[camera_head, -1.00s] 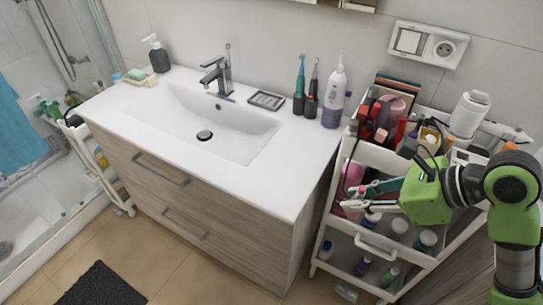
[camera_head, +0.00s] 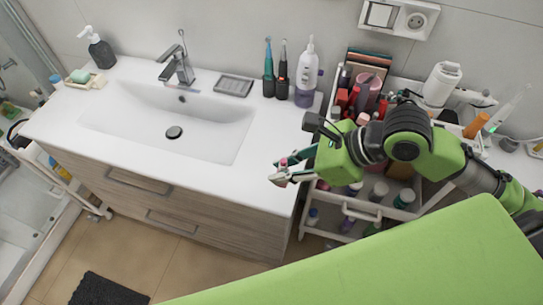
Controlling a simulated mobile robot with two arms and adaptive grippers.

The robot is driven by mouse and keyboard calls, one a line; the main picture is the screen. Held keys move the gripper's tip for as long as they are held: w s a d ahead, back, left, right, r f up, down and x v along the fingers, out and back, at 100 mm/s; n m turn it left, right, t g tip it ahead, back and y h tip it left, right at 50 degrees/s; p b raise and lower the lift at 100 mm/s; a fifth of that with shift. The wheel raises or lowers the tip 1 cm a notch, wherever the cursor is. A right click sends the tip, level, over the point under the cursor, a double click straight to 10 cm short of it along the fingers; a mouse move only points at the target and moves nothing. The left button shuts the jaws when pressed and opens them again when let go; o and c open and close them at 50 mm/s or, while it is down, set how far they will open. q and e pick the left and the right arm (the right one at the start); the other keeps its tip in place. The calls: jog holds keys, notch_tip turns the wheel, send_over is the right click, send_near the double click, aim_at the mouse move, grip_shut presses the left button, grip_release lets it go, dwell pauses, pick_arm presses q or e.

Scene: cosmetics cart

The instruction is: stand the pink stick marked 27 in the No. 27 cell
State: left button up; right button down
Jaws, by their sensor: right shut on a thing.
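My right gripper (camera_head: 282,174) is at the front right edge of the white washbasin counter, left of the cart. Its fingers point left and are shut on a small pink stick (camera_head: 284,162); only a bit of it shows, and no number can be read. The cart's top tray (camera_head: 336,147) holds several red and pink cosmetics in a cluster. No cell marked 27 can be made out, and my arm hides part of the tray. My left gripper is not in view.
The white counter (camera_head: 260,140) with its basin is mostly clear. A white and purple bottle (camera_head: 307,75) and two dark-based toothbrushes stand at its back right. A white bottle (camera_head: 440,84) stands behind the cart tray. Lower cart shelves hold several bottles.

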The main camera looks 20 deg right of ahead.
jog(key=shift+w+f+b, duration=0.6)
jog(key=shift+b, duration=0.1)
jog(key=w+f, duration=0.2)
jog(key=w, duration=0.1)
jog(key=w+f+p, duration=0.1)
jog(key=w+f, duration=0.1)
jog(key=w, duration=0.2)
jog(key=w+d+f+p, duration=0.1)
jog(key=w+f, duration=0.2)
jog(key=w, duration=0.1)
jog(key=shift+f, duration=0.1)
jog(key=f, duration=0.3)
jog(key=shift+w+f+p, duration=0.2)
jog(key=shift+w+p, duration=0.1)
jog(key=shift+p, duration=0.1)
jog(key=shift+f, duration=0.35)
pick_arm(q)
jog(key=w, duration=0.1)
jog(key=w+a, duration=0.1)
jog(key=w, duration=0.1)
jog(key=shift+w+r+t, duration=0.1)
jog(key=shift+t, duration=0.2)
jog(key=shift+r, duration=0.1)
